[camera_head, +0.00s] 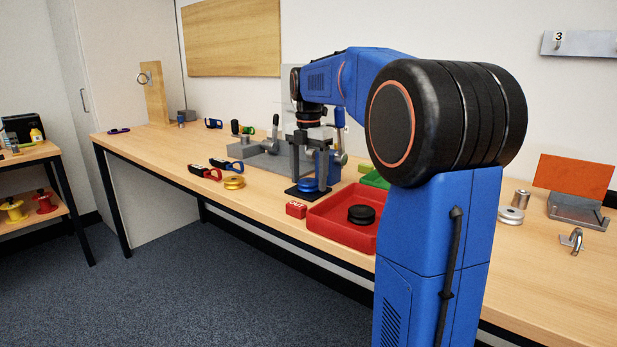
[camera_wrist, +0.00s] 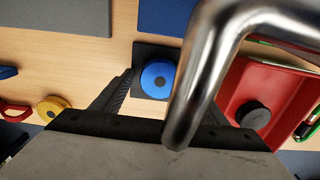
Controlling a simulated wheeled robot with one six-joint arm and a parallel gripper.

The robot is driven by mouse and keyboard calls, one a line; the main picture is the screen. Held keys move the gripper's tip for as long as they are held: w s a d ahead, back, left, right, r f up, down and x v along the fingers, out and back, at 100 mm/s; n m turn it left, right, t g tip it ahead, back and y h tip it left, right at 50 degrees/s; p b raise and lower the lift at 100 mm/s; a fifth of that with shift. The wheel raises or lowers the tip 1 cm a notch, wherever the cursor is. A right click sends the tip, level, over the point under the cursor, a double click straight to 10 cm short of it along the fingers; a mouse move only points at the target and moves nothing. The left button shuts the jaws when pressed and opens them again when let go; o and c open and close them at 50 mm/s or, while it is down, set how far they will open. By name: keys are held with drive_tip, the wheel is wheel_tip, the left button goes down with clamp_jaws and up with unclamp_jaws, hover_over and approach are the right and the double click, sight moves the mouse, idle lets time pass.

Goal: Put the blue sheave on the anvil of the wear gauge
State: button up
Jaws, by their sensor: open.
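The blue sheave (camera_head: 307,185) lies flat over a dark square plate (camera_head: 291,191) on the workbench. I cannot tell which part is the gauge's anvil, or whether the plate belongs to the gauge.
A red tray (camera_head: 334,232) with a black sheave (camera_head: 361,214) stands to the right. A grey fixture with a lever (camera_head: 266,157) stands behind. The bench's left front is mostly clear.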

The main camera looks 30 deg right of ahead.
sight(309, 181)
wheel_tip(309, 181, up, 12)
drive_tip(key=shift+r, duration=0.15)
idle(0.5)
idle(0.4)
